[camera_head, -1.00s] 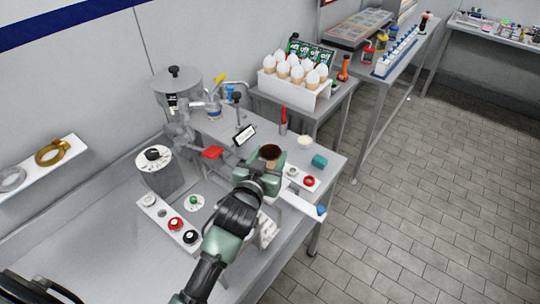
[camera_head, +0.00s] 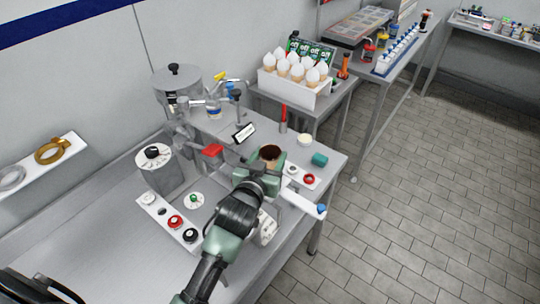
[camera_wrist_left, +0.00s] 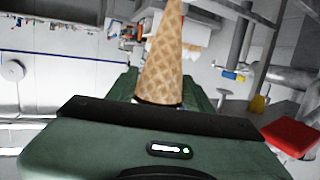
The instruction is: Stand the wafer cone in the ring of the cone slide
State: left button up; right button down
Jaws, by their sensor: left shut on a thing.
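The wafer cone (camera_head: 270,153) is in my left gripper (camera_head: 262,172), its dark open mouth facing up in the head view. In the left wrist view the tan, diamond-patterned cone (camera_wrist_left: 163,62) rises between the fingers, with its lower part hidden behind the gripper body. My left gripper is shut on it above the table. A white bar with a blue end, which looks like the cone slide (camera_head: 306,204), sticks out to the right below the gripper. Its ring cannot be made out, and the gripper and arm cover part of that area. My right gripper is not in view.
The steel table (camera_head: 110,235) holds a grey drum (camera_head: 176,86), a red pad (camera_head: 212,150), a panel of knobs (camera_head: 168,221), a teal block (camera_head: 319,159) and a small white cup (camera_head: 304,140). A white rack of filled cones (camera_head: 292,90) stands behind.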

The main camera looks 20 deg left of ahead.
pick_arm(q)
jog(key=shift+f+b, duration=0.4)
jog(key=shift+f, duration=0.35)
jog(key=shift+r, duration=0.2)
jog(key=shift+r+p, duration=0.8)
jog(key=shift+p, duration=0.25)
jog(key=shift+p, duration=0.4)
jog(key=shift+f, duration=0.2)
dwell(0.3)
jog(key=shift+f+b, duration=0.65)
jog(key=shift+f, duration=0.1)
jog(key=shift+r, duration=0.15)
